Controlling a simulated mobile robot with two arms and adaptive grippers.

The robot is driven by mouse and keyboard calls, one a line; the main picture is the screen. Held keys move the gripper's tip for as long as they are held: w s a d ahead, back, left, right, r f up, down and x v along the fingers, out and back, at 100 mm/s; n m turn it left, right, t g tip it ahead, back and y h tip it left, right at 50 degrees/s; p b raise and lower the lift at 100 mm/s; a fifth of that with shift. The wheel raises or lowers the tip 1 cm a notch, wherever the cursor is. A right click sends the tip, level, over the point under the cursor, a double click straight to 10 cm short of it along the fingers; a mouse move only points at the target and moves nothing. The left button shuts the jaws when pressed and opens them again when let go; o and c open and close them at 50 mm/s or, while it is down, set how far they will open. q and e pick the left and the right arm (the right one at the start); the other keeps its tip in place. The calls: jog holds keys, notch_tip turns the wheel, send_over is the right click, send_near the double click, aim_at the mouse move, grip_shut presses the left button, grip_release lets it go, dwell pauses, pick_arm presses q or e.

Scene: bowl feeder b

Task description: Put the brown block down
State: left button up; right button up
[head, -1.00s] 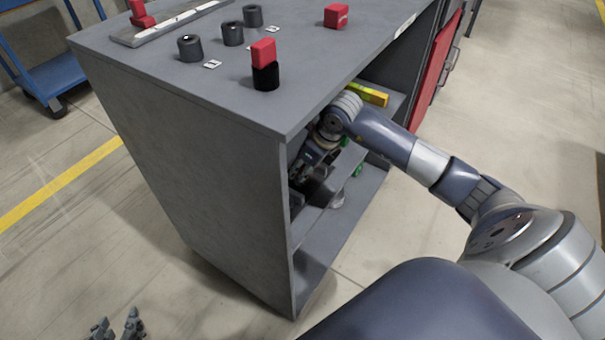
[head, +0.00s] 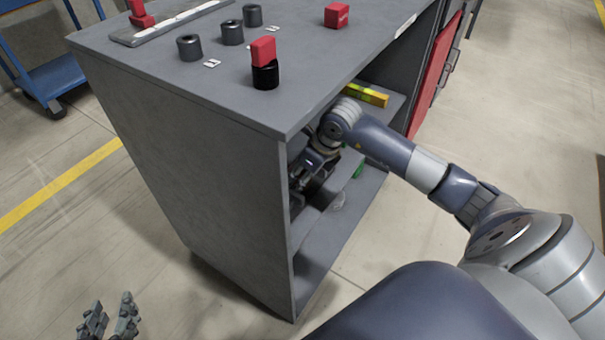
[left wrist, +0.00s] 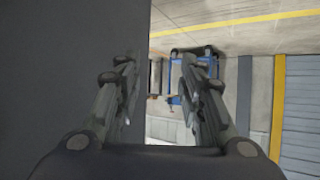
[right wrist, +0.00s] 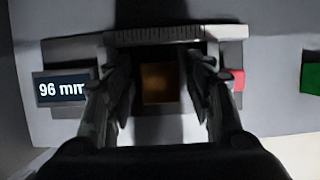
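The brown block (right wrist: 160,83) shows in the right wrist view, in shadow on a grey measuring device (right wrist: 150,38) whose display (right wrist: 62,90) reads "96 mm". My right gripper (right wrist: 160,68) reaches into the cabinet's shelf space; its fingers stand on either side of the block, with dark gaps between them and it. In the head view my right gripper (head: 305,172) is partly hidden in the cabinet's shade, and the block cannot be made out. My left gripper (head: 108,315) is over the floor at lower left; its fingers are apart and empty in the left wrist view (left wrist: 158,75).
The grey cabinet (head: 200,160) has red blocks (head: 337,15) and dark cylinders (head: 232,33) on top. A yellow item (head: 366,94) lies on an inner shelf. A green item (right wrist: 312,78) sits right of the device. A blue cart (head: 50,80) stands at left; nearby floor is clear.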

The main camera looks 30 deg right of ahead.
pick_arm(q)
jog(key=s+a+f+g+y+p, duration=0.1)
jog(key=s+a+f+g+p, duration=0.1)
jog(key=s+f+g, duration=0.3)
jog(key=s+a+f, duration=0.1)
jog(key=s, duration=0.2)
pick_arm(e)
jog(key=v, duration=0.7)
jog(key=shift+s+r, duration=0.15)
jog(key=shift+r, duration=0.2)
